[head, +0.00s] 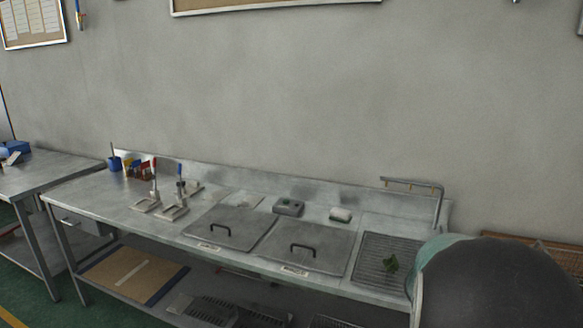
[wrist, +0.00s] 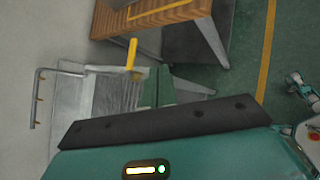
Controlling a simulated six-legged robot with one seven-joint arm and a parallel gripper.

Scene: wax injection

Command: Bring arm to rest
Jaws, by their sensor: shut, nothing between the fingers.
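My gripper (wrist: 158,72) shows in the wrist view as two dark green fingers side by side, shut with nothing between them. They lie in front of the metal workbench and the floor, touching nothing that I can make out. My arm is folded close to my body, and its dark, rounded part fills the lower right corner of the head view.
A steel workbench (head: 330,283) with two lidded sections and a drain grate (head: 375,262) runs along the wall. A hook rail (head: 410,184) stands at its right end. A slatted wooden bench (wrist: 160,14) and green floor (wrist: 235,75) show in the wrist view.

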